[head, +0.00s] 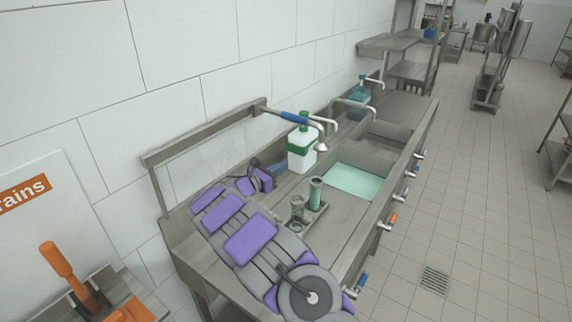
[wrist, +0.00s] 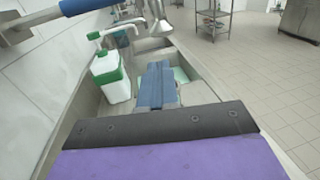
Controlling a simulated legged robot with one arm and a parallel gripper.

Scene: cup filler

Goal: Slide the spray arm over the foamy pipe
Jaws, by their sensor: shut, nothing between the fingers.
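The spray arm (head: 295,117) is a metal pipe with a blue grip. It reaches out from the back frame and ends in a downward nozzle (head: 321,146). Its blue grip (wrist: 85,5) and nozzle (wrist: 158,22) also show at the top of the wrist view. Two upright tubes stand in a small tray on the counter: a greenish one (head: 315,192) and a darker one (head: 297,208). I cannot tell which is foamy. My gripper (head: 273,184) is behind and left of the tubes, below the spray arm. In the wrist view its blue fingers (wrist: 155,84) are shut and empty.
A white bottle with a green cap (head: 301,150) stands behind the tubes, near my gripper. A sink of pale green water (head: 354,181) lies to the right. A blue-green bottle (head: 359,92) and more taps stand farther back. The tiled floor at right is open.

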